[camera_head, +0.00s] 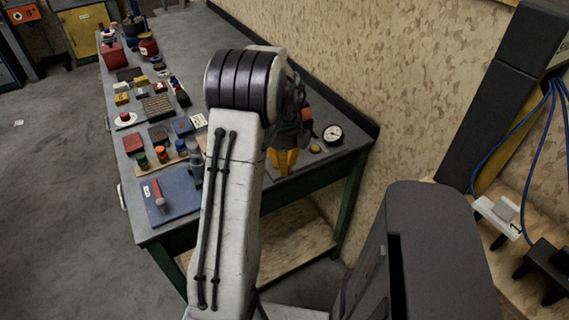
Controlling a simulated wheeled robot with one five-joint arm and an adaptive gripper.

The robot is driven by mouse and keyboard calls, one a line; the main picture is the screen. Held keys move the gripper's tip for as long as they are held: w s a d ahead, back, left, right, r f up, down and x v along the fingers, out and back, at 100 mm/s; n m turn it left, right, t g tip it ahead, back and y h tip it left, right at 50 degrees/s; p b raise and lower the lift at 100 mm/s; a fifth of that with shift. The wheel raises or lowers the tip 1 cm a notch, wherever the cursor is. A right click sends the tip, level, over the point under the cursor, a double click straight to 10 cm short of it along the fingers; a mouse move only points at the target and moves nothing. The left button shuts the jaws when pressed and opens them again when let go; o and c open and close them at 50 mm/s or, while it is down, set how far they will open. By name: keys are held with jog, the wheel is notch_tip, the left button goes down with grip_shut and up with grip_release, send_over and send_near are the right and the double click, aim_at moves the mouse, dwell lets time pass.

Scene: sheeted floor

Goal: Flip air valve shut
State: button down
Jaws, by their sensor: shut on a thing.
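My gripper (297,128) is a dark shape just right of my white arm, low over the far right part of the bench. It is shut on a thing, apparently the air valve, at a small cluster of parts. A red-orange piece (306,114) shows at its right side, and a yellow piece (283,160) stands just below it. My arm and the gripper hide most of the valve, so its handle angle cannot be told. A round dial gauge (333,134) with a white face lies to the right of my gripper, apart from it.
The long grey bench (232,32) carries many small items along its left side. A blue board (180,188) with a red-handled tool lies at its near end. A tan wall (370,60) runs close behind the bench. Blue cables (541,150) hang at the right.

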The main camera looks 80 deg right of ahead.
jog(key=shift+a+f, duration=0.2)
jog(key=shift+f, duration=0.1)
jog(key=c, duration=1.5)
grip_release()
jog(key=o, duration=0.6)
jog(key=shift+d+r, duration=0.15)
jog(key=shift+c, duration=0.2)
jog(key=shift+r, duration=0.1)
notch_tip(320, 180, up, 12)
